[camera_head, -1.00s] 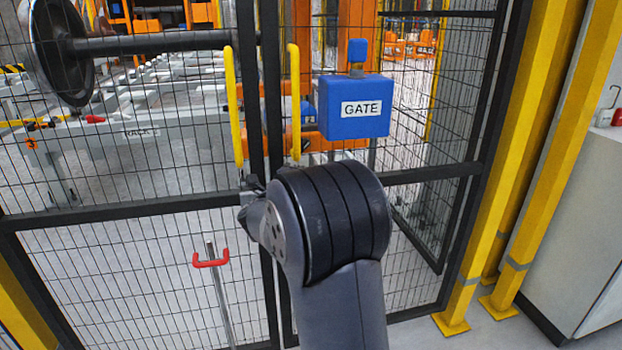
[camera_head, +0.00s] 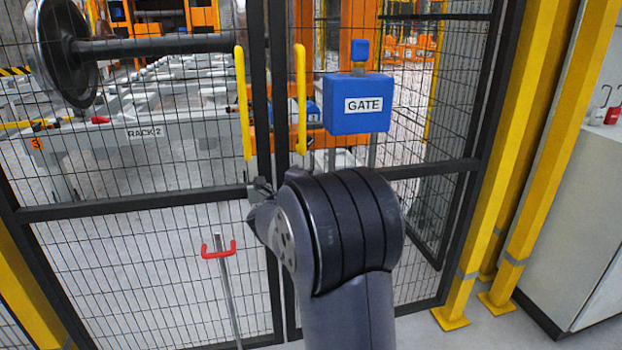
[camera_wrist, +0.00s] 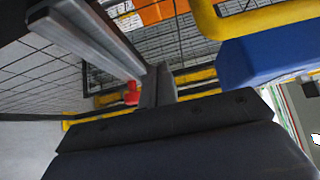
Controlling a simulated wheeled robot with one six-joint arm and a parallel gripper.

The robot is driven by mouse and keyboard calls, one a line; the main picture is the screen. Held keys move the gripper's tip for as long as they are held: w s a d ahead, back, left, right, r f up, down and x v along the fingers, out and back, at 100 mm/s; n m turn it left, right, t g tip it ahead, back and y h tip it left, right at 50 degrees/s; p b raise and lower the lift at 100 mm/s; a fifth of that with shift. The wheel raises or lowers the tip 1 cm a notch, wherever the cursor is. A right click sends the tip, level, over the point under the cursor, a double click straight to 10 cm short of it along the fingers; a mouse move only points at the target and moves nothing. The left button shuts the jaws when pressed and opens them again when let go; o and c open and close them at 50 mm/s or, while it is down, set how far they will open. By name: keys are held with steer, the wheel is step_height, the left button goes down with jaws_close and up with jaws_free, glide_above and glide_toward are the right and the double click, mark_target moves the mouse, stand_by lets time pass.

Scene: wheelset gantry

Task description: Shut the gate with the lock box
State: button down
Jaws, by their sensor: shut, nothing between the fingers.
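The mesh gate (camera_head: 140,205) fills the middle of the head view, with two black-framed leaves whose upright edges stand side by side. A yellow handle (camera_head: 243,105) is on the left leaf and another yellow handle (camera_head: 301,100) on the right one. The blue lock box (camera_head: 358,120), labelled GATE, is on the right leaf; it also shows in the wrist view (camera_wrist: 265,50). My gripper (camera_head: 262,188) is shut and empty, below the handles by the meeting edges. I cannot tell whether it touches the frame or whether the leaves are flush.
A red-topped metal rod (camera_head: 218,250) stands low at the left leaf. Yellow posts (camera_head: 545,150) and a pale cabinet (camera_head: 575,210) are on the right. Behind the mesh are a wheelset (camera_head: 68,60) and a grey rack (camera_head: 150,150).

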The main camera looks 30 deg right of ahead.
steer(key=p+v, duration=0.1)
steer(key=v, duration=0.8)
steer(key=shift+w+a, duration=0.25)
steer(key=shift+a, duration=0.1)
